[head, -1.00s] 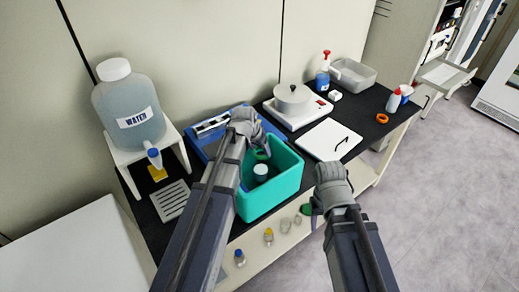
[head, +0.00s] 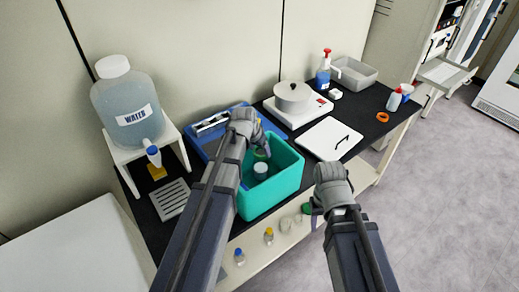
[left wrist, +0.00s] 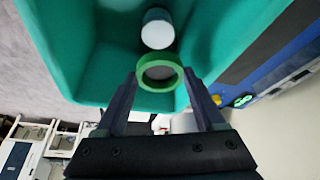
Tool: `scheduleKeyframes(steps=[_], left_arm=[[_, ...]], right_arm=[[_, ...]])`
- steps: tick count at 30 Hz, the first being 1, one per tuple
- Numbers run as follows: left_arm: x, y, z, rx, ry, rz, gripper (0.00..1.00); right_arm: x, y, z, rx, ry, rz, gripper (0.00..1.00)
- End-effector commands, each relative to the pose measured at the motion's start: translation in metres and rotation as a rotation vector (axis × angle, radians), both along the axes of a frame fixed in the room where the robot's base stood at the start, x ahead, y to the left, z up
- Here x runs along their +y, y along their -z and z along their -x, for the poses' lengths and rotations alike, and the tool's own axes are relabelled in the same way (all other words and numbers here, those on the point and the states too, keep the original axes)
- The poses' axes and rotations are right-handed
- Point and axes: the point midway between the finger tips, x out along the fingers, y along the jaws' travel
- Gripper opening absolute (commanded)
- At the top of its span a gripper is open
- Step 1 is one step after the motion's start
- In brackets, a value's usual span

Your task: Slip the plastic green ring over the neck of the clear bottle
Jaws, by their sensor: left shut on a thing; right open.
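A green ring (left wrist: 160,87) is held between the fingertips of my left gripper (left wrist: 160,80) in the left wrist view. In the head view the left gripper (head: 260,143) is over the teal bin, and the ring (head: 261,155) shows just below it. A bottle with a pale round top (head: 260,169) stands inside the bin; it also shows in the left wrist view (left wrist: 158,28). The ring appears beside the bottle top, apart from it. Most of the bottle's body is hidden. My right gripper (head: 310,209) is open at the front of the bench.
The teal bin (head: 283,189) has high walls around the bottle. A blue tray (head: 215,140) lies behind it. A water jug (head: 130,105) stands on a white stand at left. A hot plate with a pot (head: 294,98) and a white lidded panel (head: 327,138) are at right.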

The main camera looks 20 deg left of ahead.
Motion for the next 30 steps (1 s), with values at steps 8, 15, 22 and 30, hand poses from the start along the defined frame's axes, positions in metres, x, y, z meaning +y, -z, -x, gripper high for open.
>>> scheduleKeyframes(steps=[8,15,22,30], left_arm=[[0.0000,0.0024,0.0000,0.000,0.000,0.000,0.20],[0.0000,0.0023,0.0000,0.000,0.000,0.000,0.87],[0.0000,0.0024,0.0000,0.000,0.000,0.000,1.00],[0.0000,-0.0017,0.0001,0.000,0.000,0.000,1.00]], right_arm=[[0.0000,0.0023,0.0000,0.000,0.000,0.000,0.50],[0.0000,0.0023,0.0000,0.000,0.000,0.000,0.50],[0.0000,0.0023,0.0000,0.000,0.000,0.000,0.50],[0.0000,-0.0017,0.0000,0.000,0.000,0.000,0.50]])
